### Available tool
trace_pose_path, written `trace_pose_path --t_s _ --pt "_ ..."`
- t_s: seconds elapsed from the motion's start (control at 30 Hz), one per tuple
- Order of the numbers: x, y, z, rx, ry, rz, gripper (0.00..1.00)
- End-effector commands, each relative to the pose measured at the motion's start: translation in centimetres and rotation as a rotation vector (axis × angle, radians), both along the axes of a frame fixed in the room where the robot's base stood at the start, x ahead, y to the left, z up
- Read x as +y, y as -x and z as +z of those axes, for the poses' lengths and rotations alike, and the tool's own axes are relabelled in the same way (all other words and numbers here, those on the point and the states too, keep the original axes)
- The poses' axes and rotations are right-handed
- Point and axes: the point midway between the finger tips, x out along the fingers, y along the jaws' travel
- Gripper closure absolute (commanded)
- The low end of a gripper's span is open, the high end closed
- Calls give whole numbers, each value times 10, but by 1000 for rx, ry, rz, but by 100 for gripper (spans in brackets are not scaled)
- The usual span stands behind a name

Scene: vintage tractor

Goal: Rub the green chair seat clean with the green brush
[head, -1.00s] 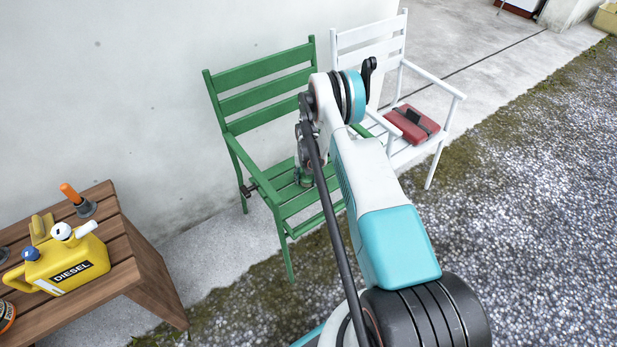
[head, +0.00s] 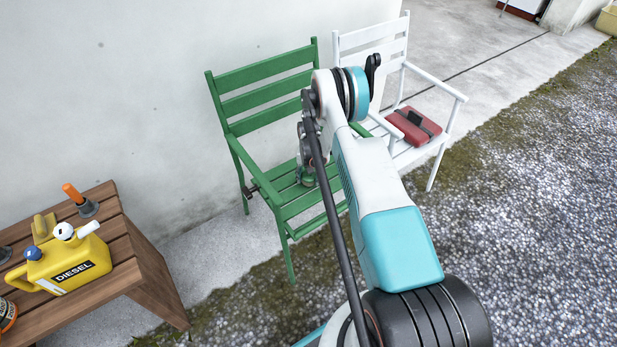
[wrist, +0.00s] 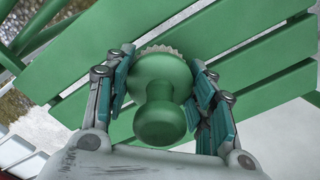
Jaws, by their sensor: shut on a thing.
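The green brush (wrist: 160,95), with a round knob and a pale bristle edge, fills the middle of the wrist view. My gripper (wrist: 162,80) is shut on it, with a finger at each side. Beyond it are the green slats of the chair seat (wrist: 245,65). In the head view the green chair (head: 297,204) stands against the wall, and my arm covers part of its seat. My gripper (head: 307,178) is low over the seat there, pointing down. Whether the bristles touch the slats cannot be told. No clear dirt patch shows on the seat.
A wooden table (head: 150,275) at the lower left holds a yellow diesel can (head: 70,262) and an orange-handled tool (head: 80,200). Gravel lies open at the right.

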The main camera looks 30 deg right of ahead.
Motion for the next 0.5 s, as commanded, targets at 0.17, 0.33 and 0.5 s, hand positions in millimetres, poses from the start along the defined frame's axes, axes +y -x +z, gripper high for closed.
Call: trace_pose_path --t_s 0.17,0.33,0.5 --pt "-9 0 -1 0 0 -1 72" --pt "-18 0 -1 0 0 -1 72" --pt "-27 -1 -1 0 0 -1 72"
